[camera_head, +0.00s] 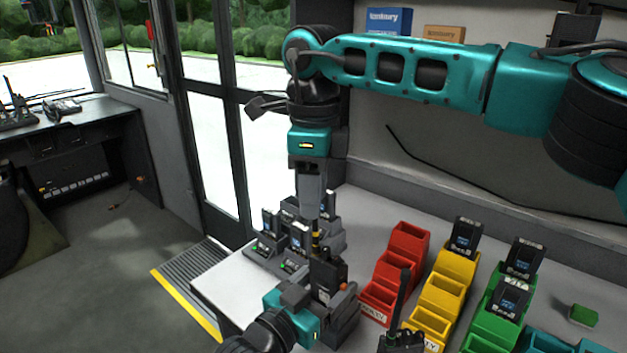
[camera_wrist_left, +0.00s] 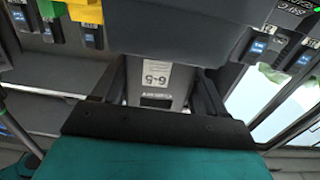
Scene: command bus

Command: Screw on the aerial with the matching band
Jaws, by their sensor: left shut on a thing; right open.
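My left gripper (camera_head: 318,298) is shut on a dark handheld radio (camera_head: 328,274) with an orange knob, held upright over the front of the white table. The left wrist view shows the radio's grey face with a "6-5" label (camera_wrist_left: 157,78) between the fingers. A dark aerial with a yellow band (camera_head: 316,236) stands at the radio's top; I cannot tell whether it is screwed in. My right gripper (camera_head: 322,212) points down, open, right above the aerial, its fingertips close to the aerial's upper part.
Radios stand in a charger (camera_head: 268,248) behind the held radio. Stepped red (camera_head: 392,268), yellow (camera_head: 440,292) and green bins (camera_head: 490,326) stand to the right; radios sit in yellow and green ones. A green block (camera_head: 582,315) lies at far right. The white table (camera_head: 225,290) is clear at left.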

